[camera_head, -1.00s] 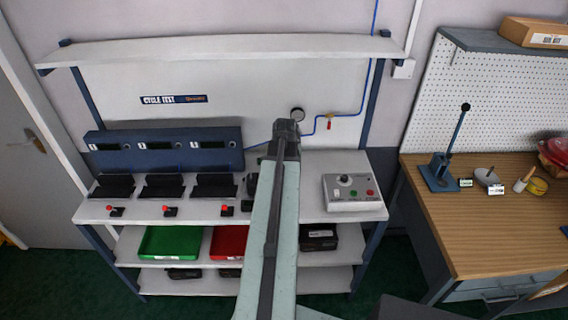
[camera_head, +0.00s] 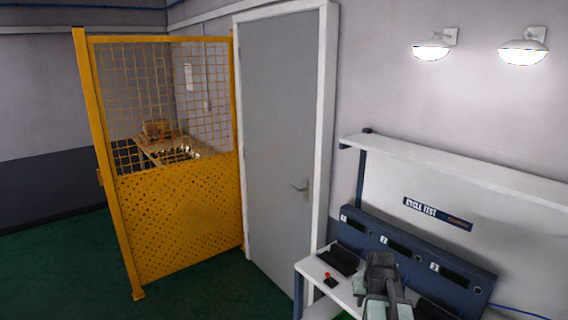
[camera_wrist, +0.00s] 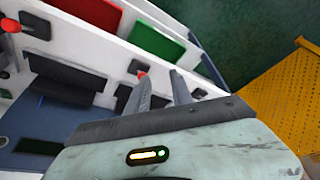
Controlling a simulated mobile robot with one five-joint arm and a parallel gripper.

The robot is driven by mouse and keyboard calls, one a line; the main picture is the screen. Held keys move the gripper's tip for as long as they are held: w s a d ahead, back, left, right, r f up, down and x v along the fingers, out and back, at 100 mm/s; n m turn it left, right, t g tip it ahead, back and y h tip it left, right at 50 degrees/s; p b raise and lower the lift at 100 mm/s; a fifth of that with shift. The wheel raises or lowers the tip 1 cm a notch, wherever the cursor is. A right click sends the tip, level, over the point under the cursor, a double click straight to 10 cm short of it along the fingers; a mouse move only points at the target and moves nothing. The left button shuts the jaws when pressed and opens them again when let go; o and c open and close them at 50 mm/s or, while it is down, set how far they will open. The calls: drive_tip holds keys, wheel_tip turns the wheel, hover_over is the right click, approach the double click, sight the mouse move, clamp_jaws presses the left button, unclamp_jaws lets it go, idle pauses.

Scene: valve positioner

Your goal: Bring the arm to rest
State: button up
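My arm (camera_head: 383,285) shows at the lower right of the head view, in front of the test bench's blue display panel (camera_head: 405,250). My gripper's fingers are not clear there. In the wrist view my gripper (camera_wrist: 161,76) has its two dark fingers apart, with nothing seen held between them. The fingers point over the bench's white shelf edge. A red-topped lever (camera_wrist: 141,73) appears close to the left fingertip; I cannot tell the distance.
A yellow mesh gate (camera_head: 180,220) stands at the left, beside a closed grey door (camera_head: 275,150). The bench (camera_head: 312,268) fills the lower right. A green tray (camera_wrist: 156,40) and a red tray (camera_wrist: 92,10) show in the wrist view. Green floor lies open in front of the gate.

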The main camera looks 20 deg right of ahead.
drive_tip(key=w+a+f+n+y, duration=0.1)
drive_tip(key=w+a, duration=0.1)
drive_tip(key=a, duration=0.6)
drive_tip(key=w+a+f+n, duration=0.1)
drive_tip(key=w+a+n, duration=0.1)
drive_tip(key=a, duration=0.6)
drive_tip(key=s+a+n+g, duration=0.1)
drive_tip(key=s+a, duration=0.2)
drive_tip(key=a, duration=0.4)
drive_tip(key=s+a+f+g+b, duration=0.1)
drive_tip(key=s+a, duration=0.3)
drive_tip(key=a, duration=0.4)
drive_tip(key=shift+a+f+n+g+y+b, duration=0.15)
drive_tip(key=shift+a+n+g+y+b, duration=0.2)
drive_tip(key=shift+g, duration=0.45)
